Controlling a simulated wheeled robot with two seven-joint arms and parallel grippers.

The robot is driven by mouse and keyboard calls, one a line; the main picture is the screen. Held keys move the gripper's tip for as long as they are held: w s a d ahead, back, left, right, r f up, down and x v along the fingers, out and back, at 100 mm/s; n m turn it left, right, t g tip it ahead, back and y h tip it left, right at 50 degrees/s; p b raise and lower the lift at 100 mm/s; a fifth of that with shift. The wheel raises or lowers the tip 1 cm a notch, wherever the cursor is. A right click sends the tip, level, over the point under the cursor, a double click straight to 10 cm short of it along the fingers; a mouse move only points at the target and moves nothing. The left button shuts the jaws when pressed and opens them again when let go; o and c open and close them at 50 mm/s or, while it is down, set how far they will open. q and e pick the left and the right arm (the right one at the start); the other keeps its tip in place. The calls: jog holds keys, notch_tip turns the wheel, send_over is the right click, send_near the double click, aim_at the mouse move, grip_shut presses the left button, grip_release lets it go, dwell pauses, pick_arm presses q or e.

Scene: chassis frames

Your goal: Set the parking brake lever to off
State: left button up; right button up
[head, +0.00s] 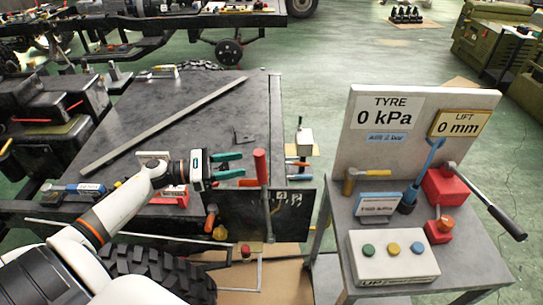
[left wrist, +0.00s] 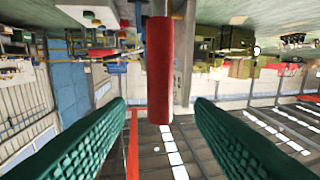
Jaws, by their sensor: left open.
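The lever has a thick red grip (head: 260,166) on a grey rod and stands nearly upright at the front right of the dark chassis deck. A black plate with white marks (head: 285,208) is beside its rod. My left gripper (head: 243,165), with green fingers, is open just left of the red grip, pointing at it. In the left wrist view the red grip (left wrist: 159,70) shows centred between the two open fingers (left wrist: 160,110), with a gap on each side. Whether it is between the fingertips or just beyond them, I cannot tell. My right gripper is not in view.
A grey cart at right holds a board with a tyre sign (head: 388,110), a button box (head: 393,258), and a red unit with a black-ended lever (head: 490,208). A long bar (head: 165,125) lies on the deck. Orange-handled tools (head: 210,218) are below my gripper. A tyre (head: 160,270) is at front.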

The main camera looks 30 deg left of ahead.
aim_at(264, 160)
pick_arm(q)
jog(key=p+x, duration=0.1)
jog(key=x, duration=0.3)
jog(key=p+x, duration=0.2)
jog(key=x, duration=0.2)
jog(key=shift+w+r, duration=0.1)
jog(key=shift+r, duration=0.1)
jog(key=shift+w+d+f+p, duration=0.15)
jog(key=shift+w+d+p, duration=0.2)
jog(key=shift+d, duration=0.1)
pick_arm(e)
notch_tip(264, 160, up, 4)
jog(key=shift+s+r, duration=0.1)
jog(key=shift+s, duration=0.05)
pick_arm(q)
grip_shut()
